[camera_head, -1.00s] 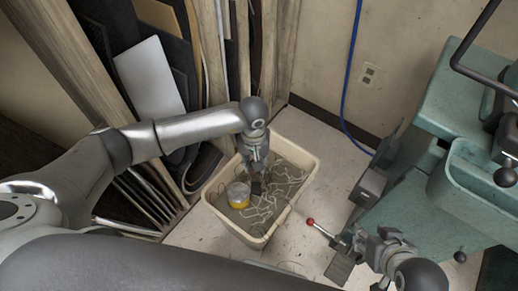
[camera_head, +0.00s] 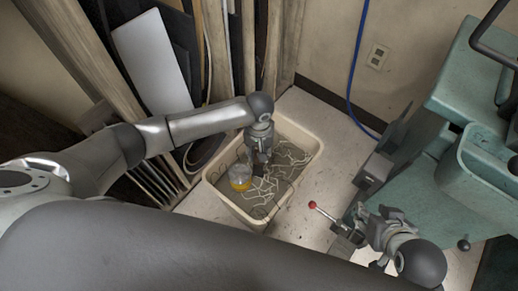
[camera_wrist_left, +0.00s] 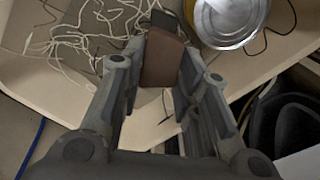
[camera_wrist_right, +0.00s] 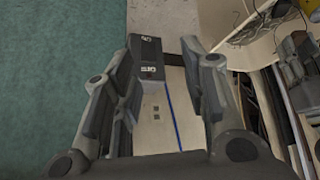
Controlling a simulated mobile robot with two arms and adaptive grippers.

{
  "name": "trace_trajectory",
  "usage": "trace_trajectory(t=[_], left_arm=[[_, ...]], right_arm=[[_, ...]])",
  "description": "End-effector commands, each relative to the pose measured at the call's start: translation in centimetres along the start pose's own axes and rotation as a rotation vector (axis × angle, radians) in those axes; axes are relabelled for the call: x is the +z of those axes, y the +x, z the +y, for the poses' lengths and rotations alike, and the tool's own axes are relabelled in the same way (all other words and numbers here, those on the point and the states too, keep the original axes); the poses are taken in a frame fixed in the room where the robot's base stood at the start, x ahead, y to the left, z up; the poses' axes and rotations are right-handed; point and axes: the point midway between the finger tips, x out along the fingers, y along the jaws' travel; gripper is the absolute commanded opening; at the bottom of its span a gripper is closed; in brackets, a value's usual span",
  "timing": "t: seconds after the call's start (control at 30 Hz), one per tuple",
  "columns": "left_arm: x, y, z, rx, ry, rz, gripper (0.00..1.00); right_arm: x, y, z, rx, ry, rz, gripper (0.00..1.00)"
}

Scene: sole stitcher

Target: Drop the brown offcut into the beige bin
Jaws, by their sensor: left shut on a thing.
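The brown offcut (camera_wrist_left: 162,60) sits between the fingertips of my left gripper (camera_wrist_left: 168,62) in the left wrist view. It is a small flat brown piece. In the head view my left gripper (camera_head: 259,163) points down over the beige bin (camera_head: 237,209), and the offcut is too small and shaded to make out there. The bin's rim also shows in the left wrist view (camera_wrist_left: 48,103). My right gripper (camera_head: 352,232) is away to the right of the bin; its fingers (camera_wrist_right: 166,62) are apart with nothing held between them.
Pale tangled thread (camera_head: 268,190) and a round yellow-based container (camera_head: 240,178) lie in the bin. Boards and a white panel (camera_head: 152,62) lean behind my left arm. The green machine (camera_head: 430,205) stands at right, with a red-knobbed lever (camera_head: 312,205) near my right gripper.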

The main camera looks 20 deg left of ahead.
Motion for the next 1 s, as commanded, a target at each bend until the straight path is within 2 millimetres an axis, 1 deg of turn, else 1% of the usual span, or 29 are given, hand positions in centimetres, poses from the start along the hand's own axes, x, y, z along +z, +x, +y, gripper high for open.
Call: trace_trajectory(t=[0.1, 0.3, 0.47, 0.7, 0.73, 0.8, 0.9, 0.93, 1.0], left_arm=[[0.0, 0.6, 0.0, 0.0, 0.0, -0.001, 0.16], [0.0, 1.1, 0.0, 0.0, 0.001, 0.0, 0.16], [0.0, 1.2, 0.0, 0.0, 0.001, 0.0, 0.16], [0.0, 1.1, 0.0, 0.0, 0.001, 0.0, 0.16], [0.0, 1.1, 0.0, 0.0, 0.001, 0.0, 0.32], [0.0, 1.1, 0.0, 0.0, 0.001, 0.0, 0.41], [0.0, 1.1, 0.0, 0.0, 0.001, 0.0, 0.54], [0.0, 1.1, 0.0, 0.0, 0.001, 0.0, 0.56], [0.0, 1.1, 0.0, 0.0, 0.001, 0.0, 0.56]], right_arm=[[-1.5, 0.4, -0.2, -0.005, -0.002, 0.072, 0.4], [-3.3, 0.5, -0.4, -0.009, -0.004, 0.155, 0.4], [-3.9, 0.4, -0.5, -0.01, -0.004, 0.181, 0.4], [-4.0, 0.4, -0.5, -0.01, -0.004, 0.184, 0.4], [-4.0, 0.4, -0.5, -0.01, -0.004, 0.184, 0.4], [-4.0, 0.4, -0.5, -0.01, -0.004, 0.184, 0.4], [-4.0, 0.4, -0.5, -0.01, -0.004, 0.184, 0.4], [-4.0, 0.4, -0.5, -0.01, -0.004, 0.184, 0.4], [-4.0, 0.4, -0.5, -0.01, -0.004, 0.184, 0.4]])
